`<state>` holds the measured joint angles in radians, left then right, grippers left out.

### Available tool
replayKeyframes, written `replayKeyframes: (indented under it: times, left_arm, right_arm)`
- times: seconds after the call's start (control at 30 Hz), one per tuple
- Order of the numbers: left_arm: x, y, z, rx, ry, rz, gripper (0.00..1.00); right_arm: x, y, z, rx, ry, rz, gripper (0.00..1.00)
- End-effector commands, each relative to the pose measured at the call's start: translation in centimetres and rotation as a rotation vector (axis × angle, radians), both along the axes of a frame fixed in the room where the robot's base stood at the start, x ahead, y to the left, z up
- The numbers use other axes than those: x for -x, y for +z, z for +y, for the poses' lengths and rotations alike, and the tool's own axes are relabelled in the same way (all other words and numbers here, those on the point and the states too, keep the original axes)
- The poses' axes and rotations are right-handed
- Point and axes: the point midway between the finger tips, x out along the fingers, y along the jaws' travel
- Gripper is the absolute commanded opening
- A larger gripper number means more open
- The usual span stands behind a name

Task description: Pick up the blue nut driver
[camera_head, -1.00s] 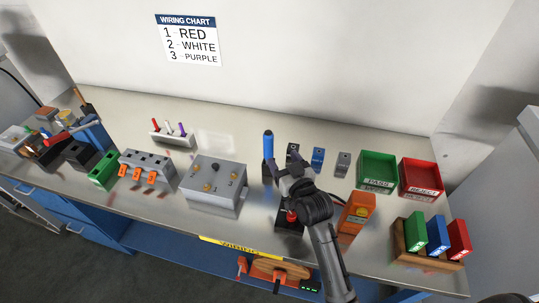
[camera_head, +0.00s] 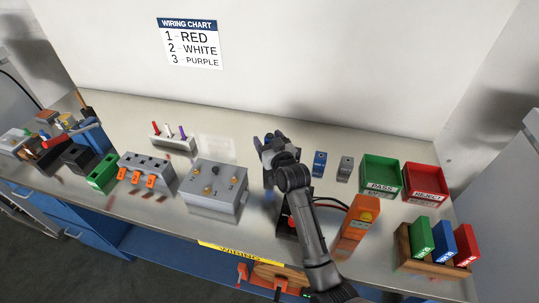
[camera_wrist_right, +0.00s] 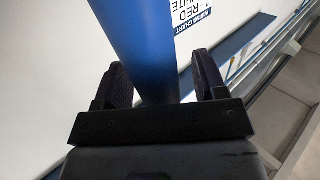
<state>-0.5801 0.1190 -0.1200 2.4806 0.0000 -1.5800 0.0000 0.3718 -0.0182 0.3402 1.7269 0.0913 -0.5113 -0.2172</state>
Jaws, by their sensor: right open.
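The blue nut driver (camera_wrist_right: 145,45) fills the upper middle of the right wrist view as a thick blue handle. It passes between the two dark fingers of my right gripper (camera_wrist_right: 163,80), nearer the left one. The fingers are apart; whether either touches the handle I cannot tell. In the head view my right gripper (camera_head: 268,143) is at the nut driver's spot and hides nearly all of it. My left gripper is in neither current view.
A grey box with knobs (camera_head: 217,185) stands left of my right arm. A small blue block (camera_head: 319,163) and a grey block (camera_head: 345,168) stand to its right, then the green PASS bin (camera_head: 380,175) and red REJECT bin (camera_head: 424,180). An orange device (camera_head: 357,218) is near the front.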

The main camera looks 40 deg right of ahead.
Motion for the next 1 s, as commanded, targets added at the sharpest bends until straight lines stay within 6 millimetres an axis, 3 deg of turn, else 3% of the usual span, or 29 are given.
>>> replayKeyframes:
  times: [0.4,1.0]
  left_arm:
    - [-0.01,-0.16,-0.17,0.005,0.003,0.000,0.43]
    - [0.00,-0.19,0.22,-0.008,-0.005,0.001,0.43]
  right_arm:
    - [-0.89,0.02,-0.27,0.001,0.000,0.000,0.63]
    - [-0.89,0.02,-0.24,0.000,0.000,0.000,0.06]
